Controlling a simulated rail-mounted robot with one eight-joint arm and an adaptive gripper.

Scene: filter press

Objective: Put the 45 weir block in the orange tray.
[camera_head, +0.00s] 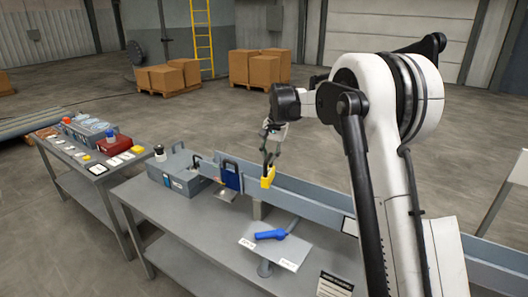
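A yellow block (267,179) sits at the long grey channel (310,193) on the near table, probably the weir block; no "45" is readable at this size. My gripper (268,163) points down at the top of the yellow block, with its fingers overlapping the block's upper part. I cannot tell whether the fingers are closed on it. A blue block (231,176) with a dark handle stands in the channel to the left. A small orange-brown tray (46,132) lies at the far left end of the left table, partly unclear.
A blue-handled tool (270,234) lies on a pale raised plate (286,247) in front of the channel. A grey box (174,175) stands left of the channel. The left table (92,187) holds a red box (114,145), grey bins and small cards.

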